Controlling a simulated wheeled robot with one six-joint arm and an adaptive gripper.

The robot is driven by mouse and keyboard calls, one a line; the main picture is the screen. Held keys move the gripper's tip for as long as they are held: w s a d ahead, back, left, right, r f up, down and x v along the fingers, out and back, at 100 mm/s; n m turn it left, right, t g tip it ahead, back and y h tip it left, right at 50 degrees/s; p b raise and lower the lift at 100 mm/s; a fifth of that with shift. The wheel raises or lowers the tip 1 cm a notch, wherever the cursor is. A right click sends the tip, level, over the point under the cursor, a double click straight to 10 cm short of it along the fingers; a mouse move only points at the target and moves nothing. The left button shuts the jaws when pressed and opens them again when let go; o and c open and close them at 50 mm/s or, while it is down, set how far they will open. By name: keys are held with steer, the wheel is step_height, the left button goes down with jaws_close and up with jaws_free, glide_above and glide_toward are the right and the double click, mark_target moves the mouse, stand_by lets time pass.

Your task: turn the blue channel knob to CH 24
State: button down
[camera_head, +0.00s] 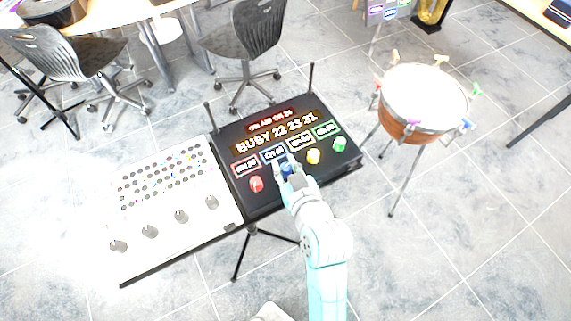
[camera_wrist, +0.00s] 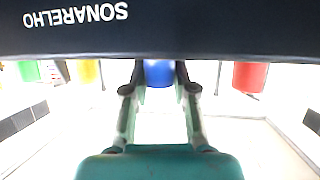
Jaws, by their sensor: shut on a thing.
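The blue channel knob (camera_wrist: 158,74) sits between the two fingers of my gripper (camera_wrist: 160,90) in the wrist view. My gripper is shut on it, one finger on each side. In the head view the blue knob (camera_head: 287,170) is partly covered by my gripper (camera_head: 290,178). The knob is on a black panel (camera_head: 265,202). A small blue-framed display (camera_head: 273,155) stands above it; its channel digits are too blurred to read surely. A larger display (camera_head: 276,133) reads about "BUSY 22 23 21". A red-lit line (camera_head: 270,121) above it begins "ON AIR"; its number is unclear.
A red knob (camera_head: 256,184) is left of the blue one; yellow (camera_head: 313,156) and green (camera_head: 339,144) knobs are right. A white board with grey knobs (camera_head: 165,205) adjoins the panel's left. A drum (camera_head: 408,135) stands right; chairs (camera_head: 243,40) are behind.

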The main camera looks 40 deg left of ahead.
steer(key=c, duration=0.9)
jaws_free()
steer(key=v, duration=1.2)
